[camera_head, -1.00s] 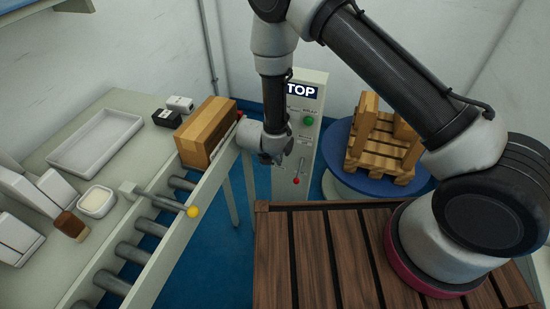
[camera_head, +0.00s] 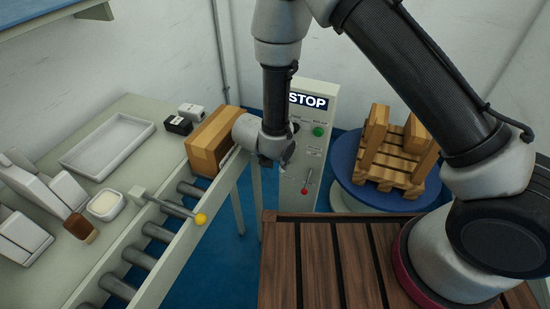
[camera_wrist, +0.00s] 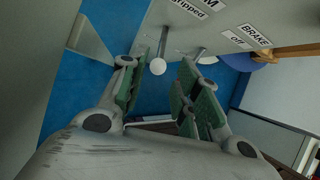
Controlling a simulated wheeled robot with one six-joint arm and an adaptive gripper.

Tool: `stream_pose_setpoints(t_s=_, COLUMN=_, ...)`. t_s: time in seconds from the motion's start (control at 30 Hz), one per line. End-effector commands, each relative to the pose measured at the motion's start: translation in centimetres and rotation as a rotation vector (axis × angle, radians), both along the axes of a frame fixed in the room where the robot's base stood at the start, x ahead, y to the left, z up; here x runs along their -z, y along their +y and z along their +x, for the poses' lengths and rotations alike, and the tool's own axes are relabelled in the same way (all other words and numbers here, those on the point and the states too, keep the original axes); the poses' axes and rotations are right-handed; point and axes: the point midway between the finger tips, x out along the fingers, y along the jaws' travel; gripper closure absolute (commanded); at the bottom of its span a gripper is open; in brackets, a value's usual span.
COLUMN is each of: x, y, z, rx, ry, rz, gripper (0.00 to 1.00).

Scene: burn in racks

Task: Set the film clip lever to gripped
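The control panel (camera_head: 318,150) stands behind my gripper, with a "STOP" sign on top. In the wrist view a lever with a white ball knob (camera_wrist: 158,66) sticks out from the panel below a label ending in "M" and "gripped" (camera_wrist: 199,8). My gripper (camera_wrist: 158,95) is open, with green-padded fingers on either side of this knob's line. The knob lies between the fingers in the picture; contact cannot be seen. In the head view my gripper (camera_head: 284,163) is in front of the panel's left part and hides the film clip lever.
A second pale knob (camera_wrist: 206,57) shows behind the right finger, near the "BRAKE Off" label (camera_wrist: 245,37). A red-knobbed lever (camera_head: 305,190) and green button (camera_head: 318,131) are on the panel. A cardboard box (camera_head: 211,142) on the conveyor sits close left; a blue turntable (camera_head: 350,185) stands right.

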Motion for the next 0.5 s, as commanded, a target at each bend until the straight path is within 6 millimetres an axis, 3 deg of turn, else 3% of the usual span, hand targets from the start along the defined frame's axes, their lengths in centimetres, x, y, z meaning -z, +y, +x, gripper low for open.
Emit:
stream_pose_setpoints(t_s=0.2, x=-2.6, y=0.8, z=-1.3, rx=-0.002, ry=0.000, rz=0.000, gripper=0.68)
stream_pose_setpoints(t_s=0.5, x=-3.0, y=0.9, z=-1.5, rx=-0.001, ry=0.001, rz=0.000, gripper=0.68)
